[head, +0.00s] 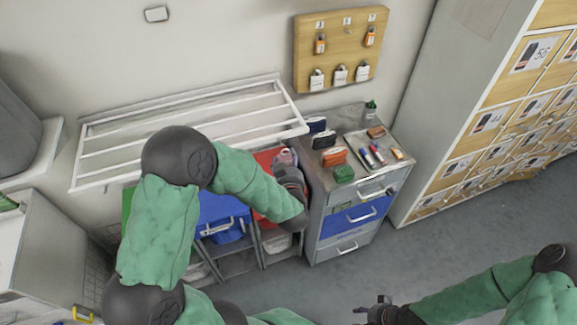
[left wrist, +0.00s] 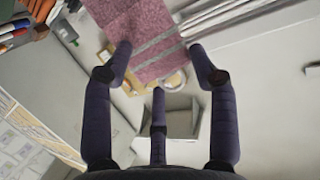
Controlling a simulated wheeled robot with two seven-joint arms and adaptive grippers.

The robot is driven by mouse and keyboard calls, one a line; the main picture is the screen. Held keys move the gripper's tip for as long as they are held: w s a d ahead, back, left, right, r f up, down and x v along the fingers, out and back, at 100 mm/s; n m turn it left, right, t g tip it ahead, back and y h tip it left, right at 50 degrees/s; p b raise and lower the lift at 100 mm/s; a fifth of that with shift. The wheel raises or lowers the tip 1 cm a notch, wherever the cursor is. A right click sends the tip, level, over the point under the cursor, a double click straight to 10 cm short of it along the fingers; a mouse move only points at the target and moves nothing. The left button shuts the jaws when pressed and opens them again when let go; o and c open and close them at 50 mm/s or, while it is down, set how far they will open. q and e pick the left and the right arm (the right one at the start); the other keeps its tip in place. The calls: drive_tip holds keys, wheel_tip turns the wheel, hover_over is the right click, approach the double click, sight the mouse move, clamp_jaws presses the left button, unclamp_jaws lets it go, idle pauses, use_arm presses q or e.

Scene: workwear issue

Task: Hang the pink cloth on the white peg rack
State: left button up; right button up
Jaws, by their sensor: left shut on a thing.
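The pink cloth (left wrist: 145,30) fills the top middle of the left wrist view, beyond the fingertips of my left gripper (left wrist: 160,68). A grey strip crosses it. My left gripper is shut on the cloth. In the head view the left gripper (head: 288,172) is beside the right end of the white rack (head: 292,106), with a bit of pink cloth (head: 284,157) at its fingers; my arm hides part of the rack. The rack's white bars (left wrist: 232,14) pass close to the cloth in the wrist view; I cannot tell whether they touch. My right gripper (head: 372,308) is low in the head view, away from the rack.
A grey drawer cabinet (head: 337,225) stands right of my left gripper, with small items and a tray (head: 362,142) on top. Red and blue bins (head: 222,207) are under the rack. A wooden lock board (head: 340,25) hangs above; lockers (head: 480,120) stand at right. Floor in front is clear.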

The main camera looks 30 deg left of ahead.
use_arm(q)
drive_tip(key=shift+w+a+f+b, duration=0.15)
drive_tip(key=shift+w+a+b, duration=0.25)
drive_tip(key=shift+w+a, duration=1.05)
drive_tip(key=shift+w+a+f+b, duration=0.2)
drive_tip(key=shift+a+f+b, duration=0.1)
drive_tip(key=shift+a+b, duration=0.2)
drive_tip(key=o, duration=1.1)
